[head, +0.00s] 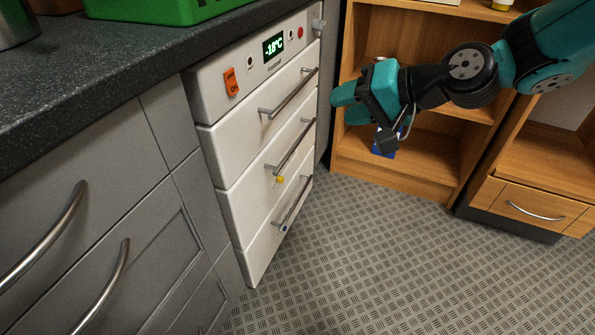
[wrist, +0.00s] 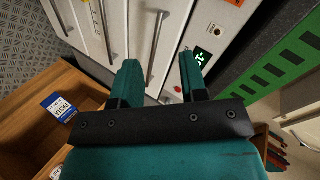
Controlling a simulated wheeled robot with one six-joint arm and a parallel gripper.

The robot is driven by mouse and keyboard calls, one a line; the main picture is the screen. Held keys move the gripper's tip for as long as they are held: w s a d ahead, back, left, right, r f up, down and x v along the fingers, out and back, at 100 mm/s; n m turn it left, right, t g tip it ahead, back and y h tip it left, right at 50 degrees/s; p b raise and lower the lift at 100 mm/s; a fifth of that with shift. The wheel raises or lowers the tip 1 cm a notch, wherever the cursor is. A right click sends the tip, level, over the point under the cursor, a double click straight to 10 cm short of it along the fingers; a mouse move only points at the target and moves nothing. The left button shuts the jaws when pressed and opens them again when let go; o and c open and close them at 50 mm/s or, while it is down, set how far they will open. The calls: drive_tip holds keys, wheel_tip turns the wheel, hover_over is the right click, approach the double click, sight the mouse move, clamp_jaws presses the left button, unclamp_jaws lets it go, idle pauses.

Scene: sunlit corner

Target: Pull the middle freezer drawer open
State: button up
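The white freezer has three stacked drawers, and all three look shut. The middle drawer (head: 243,198) has a long metal bar handle (head: 290,148) and a small yellow mark near its lower end. In the wrist view the middle drawer's handle (wrist: 106,32) appears left of the top drawer's handle (wrist: 155,46). My gripper (head: 342,105) is right of the freezer front, apart from the handles. It is open and empty, and its two teal fingers (wrist: 160,78) point toward the freezer in the wrist view.
The freezer's control panel (head: 274,46) reads -18°C. Grey cabinets (head: 110,200) with curved handles stand left under a dark counter (head: 90,80) holding a green crate (head: 150,10). A wooden shelf (head: 390,178) with a blue item stands behind my gripper. The patterned floor (head: 370,260) is clear.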

sight(297, 142)
drive_tip(key=w+d+f+m+t+b, duration=0.1)
drive_tip(key=w+f+m+t+b, duration=0.1)
drive_tip(key=w+f+b, duration=0.45)
drive_tip(key=w+f+m+t+y+b, duration=0.1)
drive_tip(key=f+m+t+b, duration=0.15)
drive_tip(key=f, duration=0.65)
drive_tip(key=w+d+f+m+t+b, duration=0.1)
drive_tip(key=w+f+m+b, duration=0.25)
drive_tip(key=f+b, duration=0.35)
drive_tip(key=shift+t, duration=0.25)
drive_tip(key=shift+d+f+b+x, duration=0.15)
drive_tip(key=shift+b+x, duration=0.55)
drive_tip(key=shift+x, duration=2.25)
drive_tip(key=shift+f+b+x, duration=0.2)
drive_tip(key=shift+b+x, duration=0.5)
drive_tip(key=shift+x, duration=2.3)
drive_tip(key=shift+d+f+b+x, duration=0.15)
drive_tip(key=shift+b+x, duration=0.55)
drive_tip(key=shift+x, duration=2.25)
drive_tip(key=shift+w+a, duration=0.1)
drive_tip(key=shift+n, duration=0.3)
clamp_jaws()
